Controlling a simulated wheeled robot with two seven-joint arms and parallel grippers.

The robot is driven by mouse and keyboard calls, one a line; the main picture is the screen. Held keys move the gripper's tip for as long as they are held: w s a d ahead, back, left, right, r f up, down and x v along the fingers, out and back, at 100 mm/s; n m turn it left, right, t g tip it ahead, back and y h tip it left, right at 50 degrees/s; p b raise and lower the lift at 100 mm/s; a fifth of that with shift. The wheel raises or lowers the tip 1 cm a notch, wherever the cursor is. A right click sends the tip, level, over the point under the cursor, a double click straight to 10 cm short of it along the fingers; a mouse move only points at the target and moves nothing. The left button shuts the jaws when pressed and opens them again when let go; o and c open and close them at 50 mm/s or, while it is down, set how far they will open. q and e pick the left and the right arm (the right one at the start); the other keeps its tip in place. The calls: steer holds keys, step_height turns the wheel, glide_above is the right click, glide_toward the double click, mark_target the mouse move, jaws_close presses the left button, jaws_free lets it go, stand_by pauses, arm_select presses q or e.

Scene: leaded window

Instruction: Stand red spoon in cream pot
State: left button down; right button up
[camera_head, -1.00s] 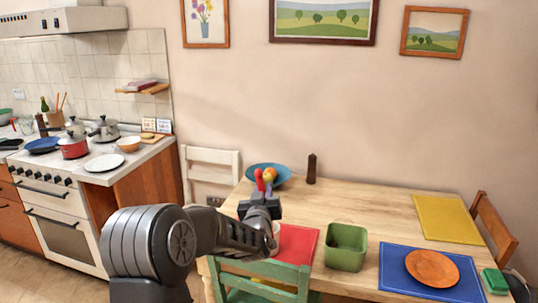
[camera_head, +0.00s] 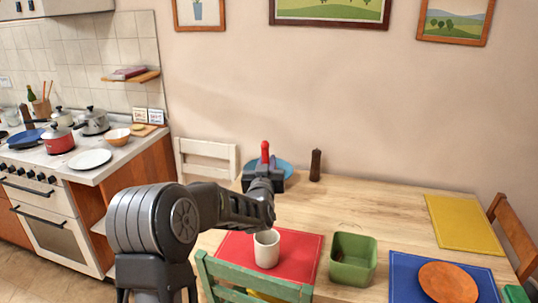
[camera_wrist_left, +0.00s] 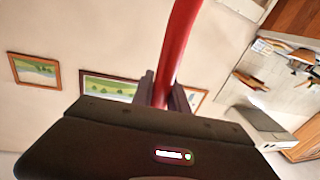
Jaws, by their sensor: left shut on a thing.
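My left gripper (camera_head: 265,168) is shut on the red spoon (camera_head: 265,150), which points up from the jaws above the far left part of the table. In the left wrist view the red spoon (camera_wrist_left: 178,45) rises between the two dark fingers (camera_wrist_left: 165,92); its far end is out of frame. The cream pot (camera_head: 266,249) stands upright on the red mat (camera_head: 300,258), in front of my gripper and below my forearm. The pot's inside is only partly seen. My right gripper is not in view.
A green square container (camera_head: 353,262) stands right of the red mat. A blue bowl (camera_head: 285,168) is partly hidden behind my gripper, with a dark pepper mill (camera_head: 315,165) beside it. A green chair back (camera_head: 250,282) is at the near edge. The table middle is clear.

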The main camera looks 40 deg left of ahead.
arm_select(q)
steer(key=shift+w, duration=0.15)
steer(key=shift+s+d+r, duration=0.1)
steer(key=shift+s+r, duration=0.1)
steer(key=shift+s, duration=0.05)
steer(key=shift+w+f, duration=0.1)
steer(key=shift+f, duration=0.1)
step_height(320, 180, down, 14)
steer(key=b, duration=1)
steer(key=shift+b, duration=0.4)
steer(key=c, duration=1.2)
jaws_free()
